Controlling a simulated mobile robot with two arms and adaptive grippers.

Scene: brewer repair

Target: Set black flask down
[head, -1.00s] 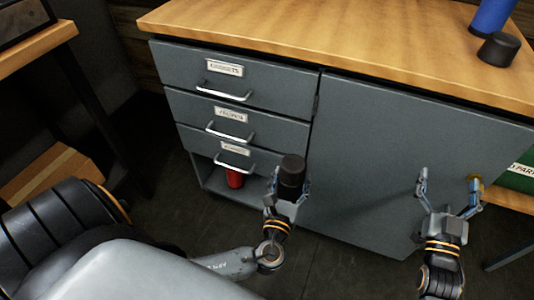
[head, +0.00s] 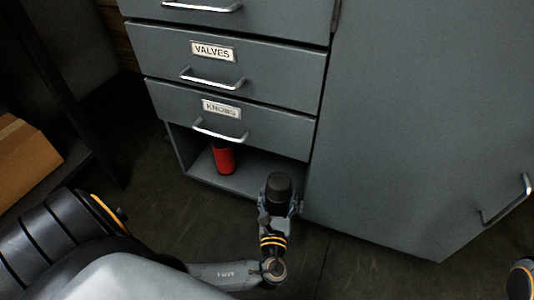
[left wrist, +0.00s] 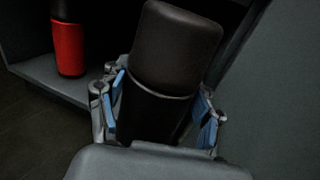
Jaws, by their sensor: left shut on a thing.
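The black flask (head: 278,187) is upright or nearly so in my left gripper (head: 277,207), in front of the open bottom shelf of the grey cabinet. In the left wrist view the flask (left wrist: 170,70) stands between the blue-padded fingers of the left gripper (left wrist: 160,115), which is shut on it. The open shelf (head: 248,177) is below the drawer labelled KNOBS and lies just beyond the flask. My right gripper is not in view; only a bit of my right arm shows at the lower right edge.
A red flask with a dark top (head: 224,159) stands on the shelf, left of the black flask; it also shows in the left wrist view (left wrist: 68,48). The shelf to its right looks free. Drawers (head: 222,105) close the space above. A closed cabinet door (head: 415,130) is at the right.

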